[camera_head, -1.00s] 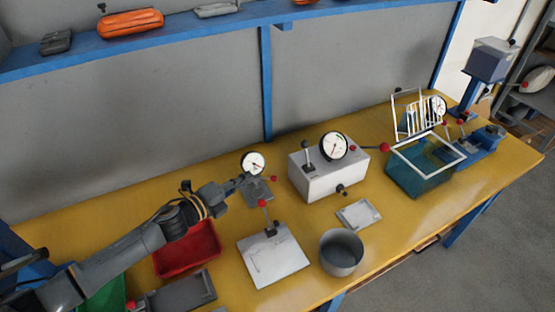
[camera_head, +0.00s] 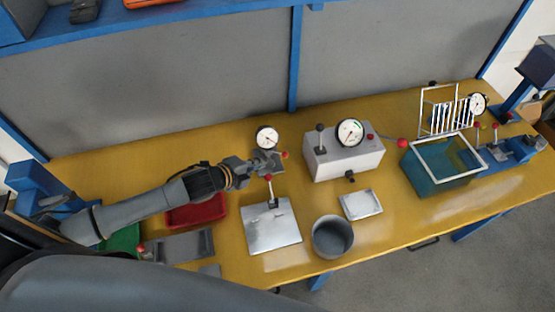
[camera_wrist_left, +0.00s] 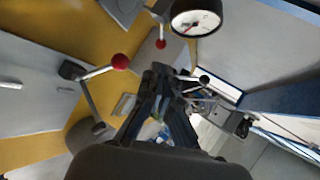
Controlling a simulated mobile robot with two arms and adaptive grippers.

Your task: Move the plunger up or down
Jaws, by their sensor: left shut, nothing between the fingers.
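A round white dial gauge (camera_head: 267,137) stands on a small grey stand (camera_head: 274,160) with a red knob (camera_head: 285,155). The gauge (camera_wrist_left: 196,20) and its red knob (camera_wrist_left: 161,44) also show in the left wrist view. I cannot tell which part is the plunger. My left gripper (camera_head: 262,165) is just in front of the gauge and partly covers the stand. Its fingers (camera_wrist_left: 161,76) are shut and empty, and I cannot tell whether they touch the stand. A red-knobbed lever (camera_head: 270,190) rises from a pale plate (camera_head: 272,230) in front. My right gripper is not in view.
A white box with a dial (camera_head: 343,163) stands to the right of the gauge. A red tray (camera_head: 196,215) is under my left arm.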

